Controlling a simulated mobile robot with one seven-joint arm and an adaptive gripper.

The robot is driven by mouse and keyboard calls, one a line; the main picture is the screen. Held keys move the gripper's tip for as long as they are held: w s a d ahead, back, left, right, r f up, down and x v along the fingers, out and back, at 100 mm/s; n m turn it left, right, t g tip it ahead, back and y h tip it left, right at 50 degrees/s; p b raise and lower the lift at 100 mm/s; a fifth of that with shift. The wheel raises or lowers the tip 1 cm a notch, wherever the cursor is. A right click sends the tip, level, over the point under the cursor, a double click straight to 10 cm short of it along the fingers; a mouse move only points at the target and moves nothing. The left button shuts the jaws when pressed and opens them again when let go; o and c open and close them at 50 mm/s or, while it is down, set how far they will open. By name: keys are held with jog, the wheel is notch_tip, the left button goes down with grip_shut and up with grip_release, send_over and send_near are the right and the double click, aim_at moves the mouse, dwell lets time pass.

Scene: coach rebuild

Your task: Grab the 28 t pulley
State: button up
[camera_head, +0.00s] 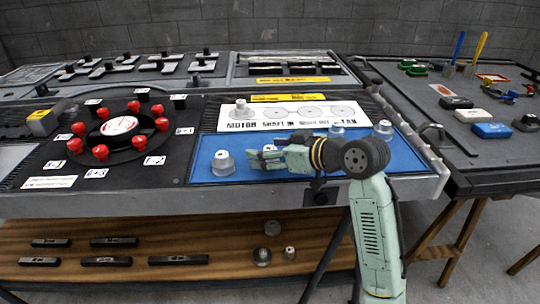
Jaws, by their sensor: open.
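Several grey stepped pulleys stand on the blue mat (205,150). One pulley (223,164) is upright at the left of the mat. Two more, a pulley (336,131) and a pulley (383,130), stand at the right behind my arm. My gripper (256,160) is open, low over the mat, pointing left, a little to the right of the left pulley and apart from it. Something pale shows at the fingers, perhaps another pulley, partly hidden. Another pulley (242,109) sits on the white label strip (300,115). I cannot read tooth counts, so I cannot tell which is 28 t.
A round black fixture (118,128) with red knobs stands left of the mat. A metal table edge (120,205) runs along the front. A wooden shelf (200,235) below holds black bars and small round parts. A second table (440,130) at right holds tools and boxes.

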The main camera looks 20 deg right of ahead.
jog(key=shift+c, duration=0.5)
jog(key=c, duration=1.3)
